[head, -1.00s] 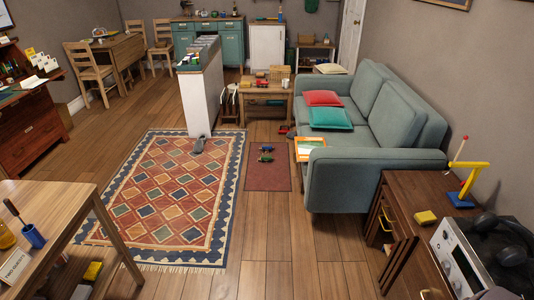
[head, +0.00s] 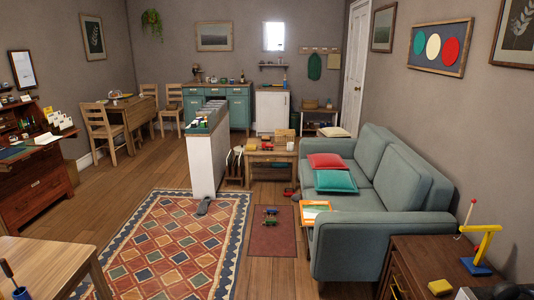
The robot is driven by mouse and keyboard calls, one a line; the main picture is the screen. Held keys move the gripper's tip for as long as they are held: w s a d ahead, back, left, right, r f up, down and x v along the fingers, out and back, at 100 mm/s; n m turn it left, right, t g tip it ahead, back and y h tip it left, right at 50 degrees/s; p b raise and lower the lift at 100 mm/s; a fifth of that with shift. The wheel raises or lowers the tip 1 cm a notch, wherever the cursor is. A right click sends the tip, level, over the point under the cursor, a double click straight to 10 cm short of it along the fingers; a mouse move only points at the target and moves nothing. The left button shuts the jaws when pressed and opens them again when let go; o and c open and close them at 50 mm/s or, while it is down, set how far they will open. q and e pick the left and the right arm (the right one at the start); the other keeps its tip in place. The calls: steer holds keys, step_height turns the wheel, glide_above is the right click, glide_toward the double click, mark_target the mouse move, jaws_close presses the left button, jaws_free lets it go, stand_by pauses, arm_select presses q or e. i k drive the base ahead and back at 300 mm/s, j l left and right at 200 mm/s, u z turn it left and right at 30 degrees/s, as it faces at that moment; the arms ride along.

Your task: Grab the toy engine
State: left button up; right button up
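Two small toy vehicles lie on the dark red mat (head: 258,236) in the middle of the floor. A small red toy (head: 288,192) lies on the floor by the sofa's left end. More small red and yellow items (head: 266,146) sit on the low wooden table (head: 260,158). All are too small to tell which is the toy engine. Neither of my grippers is in view.
A white divider (head: 207,165) and the teal sofa (head: 385,225) flank a strip of open floor. A dark cabinet (head: 425,260) stands front right.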

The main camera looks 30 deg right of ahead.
mark_target(265, 146)
steer(key=i+l+z, duration=0.3)
steer(key=i, duration=0.55)
steer(key=i+z, duration=0.3)
steer(key=i, duration=2.8)
